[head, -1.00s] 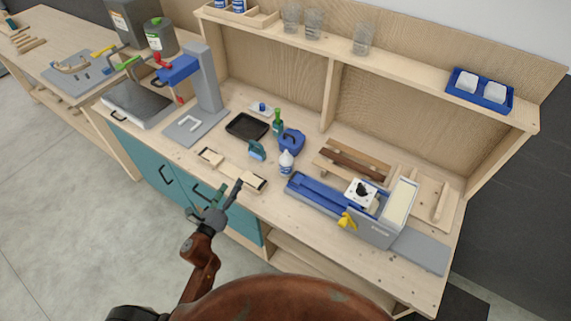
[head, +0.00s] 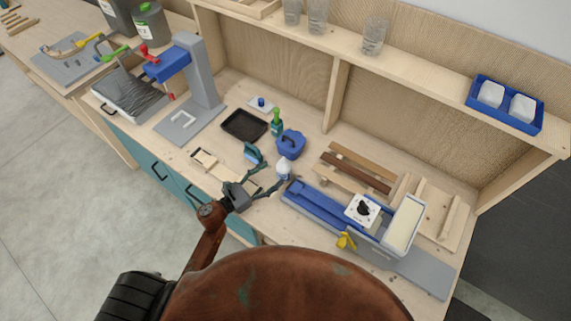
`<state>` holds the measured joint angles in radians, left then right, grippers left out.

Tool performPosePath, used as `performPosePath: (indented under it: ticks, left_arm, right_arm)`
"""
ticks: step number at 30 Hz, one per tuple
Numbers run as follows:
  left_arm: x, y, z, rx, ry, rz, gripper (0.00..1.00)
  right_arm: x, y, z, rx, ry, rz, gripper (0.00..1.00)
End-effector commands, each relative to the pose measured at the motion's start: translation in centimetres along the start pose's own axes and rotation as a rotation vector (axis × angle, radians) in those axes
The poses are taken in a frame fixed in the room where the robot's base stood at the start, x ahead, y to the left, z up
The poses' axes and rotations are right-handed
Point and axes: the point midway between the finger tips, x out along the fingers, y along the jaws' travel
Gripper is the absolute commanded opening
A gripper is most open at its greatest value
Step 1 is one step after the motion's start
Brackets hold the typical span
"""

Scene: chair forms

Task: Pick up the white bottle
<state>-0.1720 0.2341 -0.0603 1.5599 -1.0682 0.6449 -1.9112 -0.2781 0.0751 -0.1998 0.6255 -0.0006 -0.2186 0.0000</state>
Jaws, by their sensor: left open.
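The white bottle (head: 283,167) stands upright on the wooden workbench, a small squeeze bottle with a pointed tip. My left gripper (head: 268,172) is over the front of the bench, just left of and in front of the bottle. It is open, with its fingers spread and pointing toward the bottle. One finger lies close to the bottle's lower front and hides part of its base. I cannot tell whether they touch. My right gripper is not in view.
A blue container (head: 291,145) and a green bottle (head: 276,123) stand close behind the white bottle. A long blue and grey machine (head: 320,205) lies to its right. A black tray (head: 244,125) is behind left. Wooden slats (head: 355,171) lie behind right.

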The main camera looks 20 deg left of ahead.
Motion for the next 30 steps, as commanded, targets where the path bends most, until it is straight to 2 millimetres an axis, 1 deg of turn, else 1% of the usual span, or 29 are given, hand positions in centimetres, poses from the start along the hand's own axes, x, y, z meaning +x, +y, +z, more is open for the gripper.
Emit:
performPosePath:
  ticks: [6, 8, 10, 13, 15, 18, 21, 24, 25, 30]
  left_arm:
    - [1.7, 0.3, 0.2, -0.003, 0.000, 0.015, 0.62]
    - [2.5, 0.3, 0.3, -0.004, -0.001, 0.016, 0.62]
    - [3.6, 0.2, 0.4, -0.004, -0.002, 0.016, 0.62]
    - [5.0, 0.2, 0.2, -0.004, -0.001, 0.016, 0.62]
    - [5.8, 0.2, 0.1, -0.003, 0.000, 0.016, 0.62]
    - [6.2, 0.1, 0.0, -0.004, 0.001, 0.015, 0.62]
    - [6.3, 0.1, -0.1, -0.003, 0.002, 0.014, 0.62]
    - [6.4, 0.1, -0.1, -0.003, 0.001, 0.013, 0.62]
    - [6.4, 0.1, -0.1, -0.003, 0.001, 0.013, 0.61]
    - [6.4, 0.1, -0.1, -0.003, 0.001, 0.012, 0.49]
  right_arm:
    - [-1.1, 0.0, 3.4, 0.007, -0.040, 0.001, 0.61]
    - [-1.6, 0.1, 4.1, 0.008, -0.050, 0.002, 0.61]
    - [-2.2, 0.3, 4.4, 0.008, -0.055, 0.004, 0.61]
    - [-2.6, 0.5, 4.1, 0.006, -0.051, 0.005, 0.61]
    - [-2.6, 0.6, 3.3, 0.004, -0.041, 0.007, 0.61]
    - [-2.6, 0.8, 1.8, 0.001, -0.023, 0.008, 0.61]
    - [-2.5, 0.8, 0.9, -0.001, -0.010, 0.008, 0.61]
    - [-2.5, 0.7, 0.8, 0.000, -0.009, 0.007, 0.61]
    - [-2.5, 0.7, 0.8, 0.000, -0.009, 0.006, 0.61]
    - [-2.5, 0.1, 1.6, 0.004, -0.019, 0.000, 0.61]
